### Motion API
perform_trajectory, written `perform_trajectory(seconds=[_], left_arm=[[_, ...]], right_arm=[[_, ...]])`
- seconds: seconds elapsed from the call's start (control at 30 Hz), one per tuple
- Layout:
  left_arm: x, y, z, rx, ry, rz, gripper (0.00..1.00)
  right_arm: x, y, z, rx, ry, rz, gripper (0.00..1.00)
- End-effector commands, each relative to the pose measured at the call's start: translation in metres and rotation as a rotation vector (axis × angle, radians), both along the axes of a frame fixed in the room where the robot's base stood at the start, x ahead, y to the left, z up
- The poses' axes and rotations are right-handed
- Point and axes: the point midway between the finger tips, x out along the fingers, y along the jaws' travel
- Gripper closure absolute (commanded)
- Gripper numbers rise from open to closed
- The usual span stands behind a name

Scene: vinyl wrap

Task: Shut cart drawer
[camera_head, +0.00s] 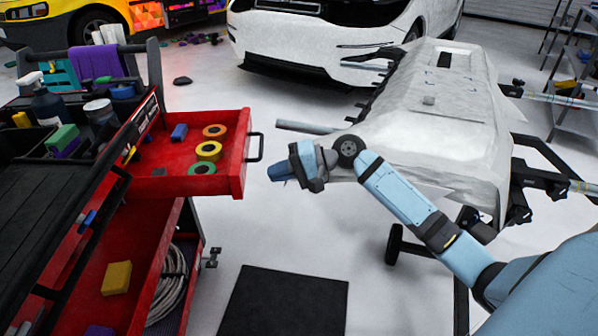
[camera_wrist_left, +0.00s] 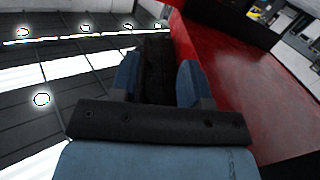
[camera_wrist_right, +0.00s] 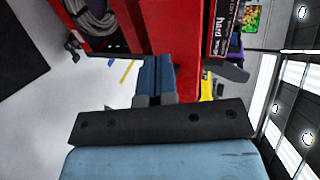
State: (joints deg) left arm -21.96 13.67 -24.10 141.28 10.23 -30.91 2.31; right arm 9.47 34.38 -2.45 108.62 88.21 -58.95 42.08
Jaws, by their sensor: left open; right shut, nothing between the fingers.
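The red cart drawer (camera_head: 243,185) is pulled out from the cart (camera_head: 150,120) toward the right in the head view. It has a black handle (camera_head: 256,147) on its front and holds rolls of tape and a blue item. My right gripper (camera_head: 280,173) is shut and empty, just to the right of the drawer front in the head view, with a small gap between them. Its closed blue fingers also show in the right wrist view (camera_wrist_right: 155,78), over the red cart. My left gripper (camera_wrist_left: 158,78) is open, with a dark shape beyond its fingers and a red surface beside it; it is not in the head view.
The cart top holds bottles, jars and a purple cloth (camera_head: 95,62). A lower red shelf holds a yellow block (camera_head: 117,278) and a coiled hose (camera_head: 168,285). A white wrapped bumper (camera_head: 430,110) on a stand is at the right. A black mat (camera_head: 285,300) lies on the floor.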

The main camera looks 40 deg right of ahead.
Motion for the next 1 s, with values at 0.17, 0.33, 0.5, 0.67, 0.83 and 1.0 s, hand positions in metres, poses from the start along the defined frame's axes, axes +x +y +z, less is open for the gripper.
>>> perform_trajectory(seconds=[0.17,0.33,0.5,0.67,0.83,1.0], left_arm=[[0.007,0.005,-0.002,0.047,-0.083,0.002,0.57],[0.011,0.007,0.001,0.074,-0.130,0.005,0.57],[0.012,0.008,0.002,0.085,-0.141,0.004,0.57],[0.012,0.008,0.002,0.086,-0.141,0.004,0.57],[0.012,0.008,0.003,0.083,-0.141,0.003,0.57],[0.011,0.006,0.011,0.065,-0.123,0.000,0.57]], right_arm=[[0.017,0.026,-0.006,0.000,-0.003,0.001,1.00],[0.026,0.040,-0.005,0.000,0.000,0.000,1.00],[0.028,0.043,-0.004,-0.001,0.000,-0.001,1.00],[0.028,0.043,-0.004,-0.001,0.000,-0.001,1.00],[0.029,0.044,-0.003,0.000,0.001,-0.001,1.00],[0.039,0.054,-0.001,0.000,0.002,-0.001,1.00]])
